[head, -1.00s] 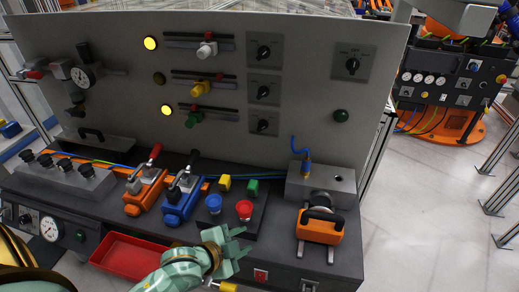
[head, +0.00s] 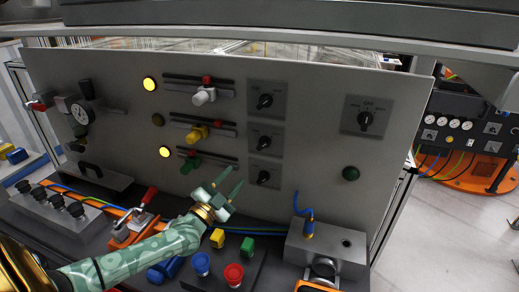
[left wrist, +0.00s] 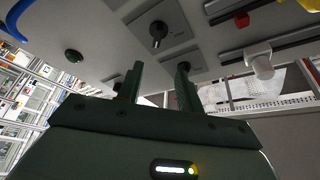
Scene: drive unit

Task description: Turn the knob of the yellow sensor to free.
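The yellow sensor (head: 197,132) sits on the middle rail of the grey upright panel. The black knob in its row (head: 265,140) is on a grey plate to its right, pointing obliquely; its label is too small to read. My left gripper (head: 229,184) is open and empty in front of the panel, below and left of that knob in the head view. In the left wrist view, the open fingers (left wrist: 160,70) point at the panel. One black knob (left wrist: 158,32) shows beyond them, and another (left wrist: 185,72) is partly hidden by a finger. My right gripper is out of view.
Similar knobs sit above (head: 265,101) and below (head: 263,177); a larger selector (head: 365,121) is at right. White (head: 204,96) and green (head: 190,165) sensors share the panel. Coloured buttons (head: 233,274) and a hose fitting (head: 309,229) stand on the bench below.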

